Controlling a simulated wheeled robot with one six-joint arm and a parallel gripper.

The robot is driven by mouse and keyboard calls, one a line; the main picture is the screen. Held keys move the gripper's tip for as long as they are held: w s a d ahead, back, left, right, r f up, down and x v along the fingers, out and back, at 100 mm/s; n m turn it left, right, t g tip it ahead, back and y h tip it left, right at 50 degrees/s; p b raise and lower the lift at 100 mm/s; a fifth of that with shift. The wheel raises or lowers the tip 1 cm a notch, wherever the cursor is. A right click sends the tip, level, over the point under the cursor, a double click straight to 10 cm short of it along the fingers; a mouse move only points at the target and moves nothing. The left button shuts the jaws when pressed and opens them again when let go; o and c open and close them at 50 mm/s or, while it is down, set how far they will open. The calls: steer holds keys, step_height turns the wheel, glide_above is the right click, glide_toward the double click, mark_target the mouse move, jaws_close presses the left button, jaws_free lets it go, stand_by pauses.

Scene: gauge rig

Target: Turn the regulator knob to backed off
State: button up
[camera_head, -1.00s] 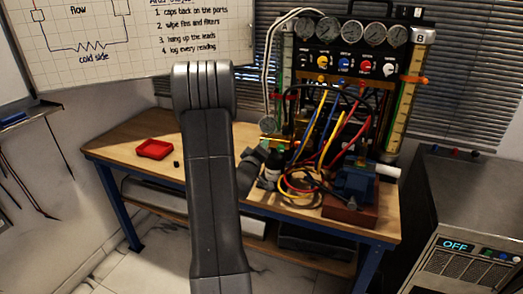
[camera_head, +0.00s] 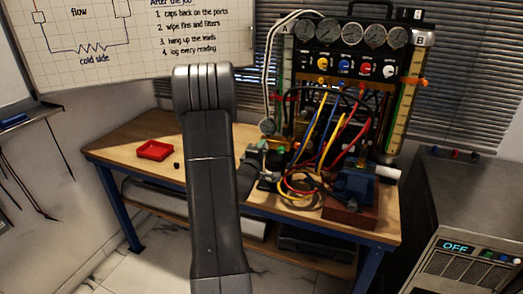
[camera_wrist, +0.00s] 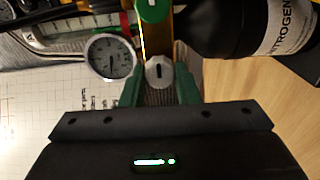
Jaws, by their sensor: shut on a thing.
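The regulator knob (camera_wrist: 159,70) is a pale grey round knob with a dark pointer mark, on a brass-coloured body in the wrist view. My gripper (camera_wrist: 160,86) has its green fingers on either side of it and is shut on it. The dial gauge (camera_wrist: 111,58) is just left of the knob; its fine reading is too small to tell. In the head view my arm partly hides the work area, and I cannot make out the knob or the fingertips clearly.
A black nitrogen bottle (camera_wrist: 225,27) lies close right of the fingers, and a green knob (camera_wrist: 152,9) is just beyond. The gauge rig (camera_head: 350,62) with hoses stands on the bench.

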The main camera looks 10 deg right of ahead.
stand_by(0.4)
steer(key=o, duration=1)
steer(key=b+v, duration=0.2)
steer(key=v, duration=1.2)
steer(key=shift+d, duration=0.1)
steer(key=p+x, duration=0.2)
steer(key=x, duration=1.2)
